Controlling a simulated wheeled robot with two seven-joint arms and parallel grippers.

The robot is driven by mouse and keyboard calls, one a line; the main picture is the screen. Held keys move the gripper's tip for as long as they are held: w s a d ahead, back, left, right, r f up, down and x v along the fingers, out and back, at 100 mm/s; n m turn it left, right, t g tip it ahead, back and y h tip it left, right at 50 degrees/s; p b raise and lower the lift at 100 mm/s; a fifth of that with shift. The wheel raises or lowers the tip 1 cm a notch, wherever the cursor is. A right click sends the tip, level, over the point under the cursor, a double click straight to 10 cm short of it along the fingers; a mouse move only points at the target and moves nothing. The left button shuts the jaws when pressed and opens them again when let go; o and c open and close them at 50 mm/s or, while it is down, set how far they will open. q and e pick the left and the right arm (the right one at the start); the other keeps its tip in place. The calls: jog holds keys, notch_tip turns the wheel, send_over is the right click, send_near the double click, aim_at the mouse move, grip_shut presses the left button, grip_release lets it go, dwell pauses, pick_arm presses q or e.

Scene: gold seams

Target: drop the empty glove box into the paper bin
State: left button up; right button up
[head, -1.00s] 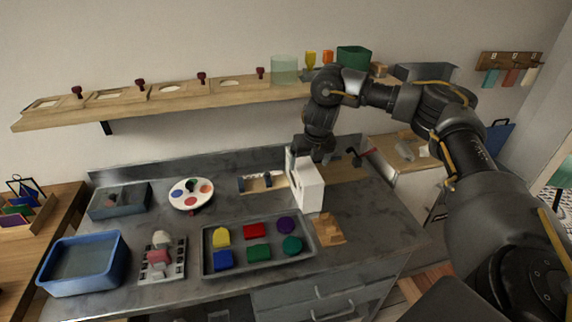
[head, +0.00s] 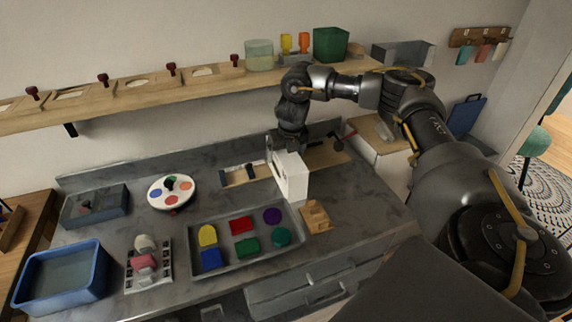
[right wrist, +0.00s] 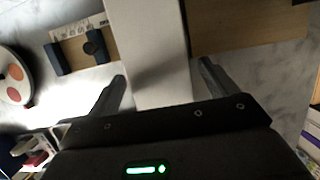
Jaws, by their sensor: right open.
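A white upright box (head: 292,178), which I take to be the glove box, stands on the grey worktop behind the sorting tray. My right gripper (right wrist: 162,76) is open, with one finger on each side of the box in the right wrist view; the white box (right wrist: 148,45) runs between them. Whether the fingers touch it cannot be told. In the head view my right wrist (head: 291,140) is above and behind the box, and the fingers are mostly hidden. I cannot make out a paper bin. My left gripper is not in view.
A grey tray (head: 222,270) of coloured shapes and a small wooden block (head: 315,216) stand in front of the box. A paint palette (head: 171,191) and blue tub (head: 62,278) are to the left. A wooden shelf (head: 130,97) runs along the wall.

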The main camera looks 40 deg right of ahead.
jog(key=shift+x, duration=1.1)
jog(key=c, duration=1.1)
jog(key=shift+o, duration=0.2)
jog(key=shift+r, duration=0.1)
jog(key=shift+r+b, duration=0.3)
jog(key=shift+r, duration=0.3)
jog(key=v, duration=0.2)
jog(key=shift+d+r+b, duration=0.15)
jog(key=shift+r+b, duration=0.2)
jog(key=s+r, duration=0.1)
jog(key=r, duration=0.1)
jog(key=s+r+p, duration=0.1)
jog(key=s+r, duration=0.1)
jog(key=s+d+r+p, duration=0.1)
jog(key=r, duration=0.1)
jog(key=shift+s, duration=0.4)
jog(key=s+d+r+p, duration=0.1)
jog(key=s+r+p, duration=0.1)
jog(key=s, duration=0.6)
jog(key=shift+s+r, duration=0.25)
jog(key=shift+r, duration=0.3)
